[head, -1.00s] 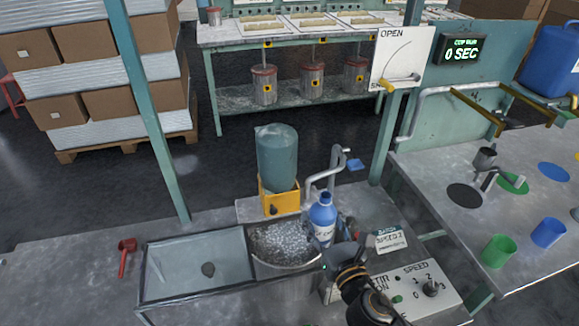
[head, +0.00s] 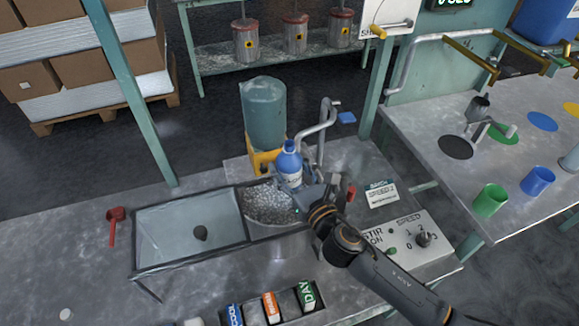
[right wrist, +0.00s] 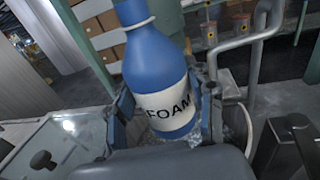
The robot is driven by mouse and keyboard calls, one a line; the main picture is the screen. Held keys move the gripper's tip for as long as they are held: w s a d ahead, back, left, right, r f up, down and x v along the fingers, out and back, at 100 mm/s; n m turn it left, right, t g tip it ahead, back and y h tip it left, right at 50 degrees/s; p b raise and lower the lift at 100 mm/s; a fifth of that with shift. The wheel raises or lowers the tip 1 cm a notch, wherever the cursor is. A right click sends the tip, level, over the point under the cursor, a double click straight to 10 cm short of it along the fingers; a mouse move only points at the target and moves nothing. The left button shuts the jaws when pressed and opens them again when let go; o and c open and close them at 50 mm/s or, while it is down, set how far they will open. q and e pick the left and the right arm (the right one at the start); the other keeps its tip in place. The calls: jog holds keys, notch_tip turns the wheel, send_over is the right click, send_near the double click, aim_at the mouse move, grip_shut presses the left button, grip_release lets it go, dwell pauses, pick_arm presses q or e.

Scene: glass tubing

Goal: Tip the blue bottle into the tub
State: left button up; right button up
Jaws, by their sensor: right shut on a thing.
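The blue bottle (head: 289,165) has a pale label, which reads FOAM in the right wrist view (right wrist: 168,105). My right gripper (head: 303,190) is shut on it, with a finger on either side in the right wrist view. The bottle is close to upright, at the back right of the tub (head: 278,238). The tub has a rounded front wall and holds grey, speckled foamy stuff. The bottle's base is partly hidden by the gripper, and I cannot tell its height over the tub. My left gripper is not in view.
A clear-looking basin (head: 143,243) adjoins the tub on the left. A green tank (head: 264,112) on a yellow stand and a bent grey pipe (head: 327,125) rise behind. A speed control box (head: 432,258) stands right. A red scoop (head: 115,225) lies left.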

jog(key=shift+w+d+r+n+p, duration=0.1)
jog(key=shift+d+n+p, duration=0.2)
jog(key=shift+p, duration=0.25)
jog(key=shift+w+d+n+p, duration=0.2)
jog(key=shift+d+n+p, duration=0.4)
jog(key=shift+n, duration=0.3)
jog(key=shift+w+d+f+n+h+p, duration=0.2)
jog(key=shift+d+f+n+h+p, duration=0.5)
jog(key=shift+n+p, duration=1.9)
jog(key=shift+w+d+f+n+h+p, duration=0.2)
jog(key=shift+d+f+n+h+p, duration=0.4)
jog(key=shift+n+p, duration=2.05)
jog(key=shift+w+d+f+n+h+p, duration=0.2)
jog(key=shift+d+f+n+h+p, duration=0.45)
jog(key=shift+n+p, duration=1.95)
jog(key=shift+a+f+n+b, duration=0.15)
jog(key=shift+f+n+b, duration=0.15)
jog(key=shift+n+b, duration=0.65)
